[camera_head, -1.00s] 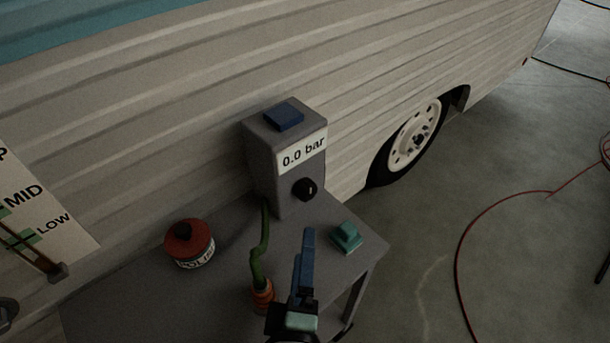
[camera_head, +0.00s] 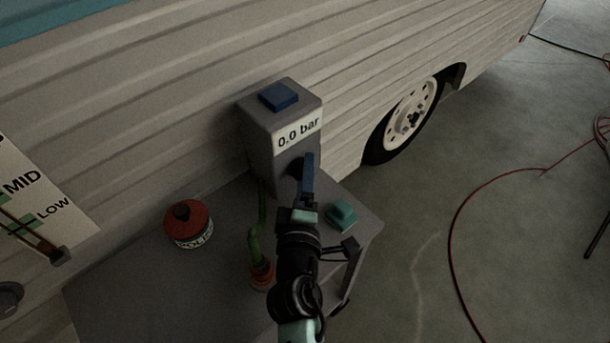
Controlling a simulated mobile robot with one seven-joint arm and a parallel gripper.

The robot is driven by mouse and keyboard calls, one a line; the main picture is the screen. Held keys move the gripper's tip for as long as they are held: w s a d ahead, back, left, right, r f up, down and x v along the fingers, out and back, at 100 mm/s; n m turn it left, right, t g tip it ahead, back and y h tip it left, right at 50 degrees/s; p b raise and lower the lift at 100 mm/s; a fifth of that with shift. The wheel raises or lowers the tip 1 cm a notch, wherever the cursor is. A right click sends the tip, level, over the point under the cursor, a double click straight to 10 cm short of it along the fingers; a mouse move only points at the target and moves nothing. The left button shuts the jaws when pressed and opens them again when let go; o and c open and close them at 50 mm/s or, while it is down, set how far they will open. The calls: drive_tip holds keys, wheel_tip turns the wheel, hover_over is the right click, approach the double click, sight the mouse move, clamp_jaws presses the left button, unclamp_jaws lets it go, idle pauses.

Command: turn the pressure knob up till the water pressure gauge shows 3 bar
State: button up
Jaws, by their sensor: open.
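The grey pressure box (camera_head: 262,140) stands on the grey table against the camper wall. Its white gauge label (camera_head: 298,133) reads 0.0 bar. The black pressure knob (camera_head: 296,169) is on the box's front face below the label, mostly hidden behind my gripper. My gripper (camera_head: 308,160) is open, its blue fingers pointing at the box, with the tip overlapping the knob's right side in this view. Only one finger shows clearly, and I cannot tell whether it touches the knob.
A blue block (camera_head: 278,96) sits on top of the box. A green hose (camera_head: 254,247) runs down left of my arm. A red-lidded polish tin (camera_head: 187,222) stands further left, and a teal block (camera_head: 341,215) lies right of my gripper on the table (camera_head: 130,275).

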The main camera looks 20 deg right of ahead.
drive_tip(key=shift+w+d, duration=0.1)
drive_tip(key=shift+w, duration=0.05)
clamp_jaws()
idle(0.4)
drive_tip(key=shift+r+p, duration=0.2)
drive_tip(key=shift+p, duration=0.75)
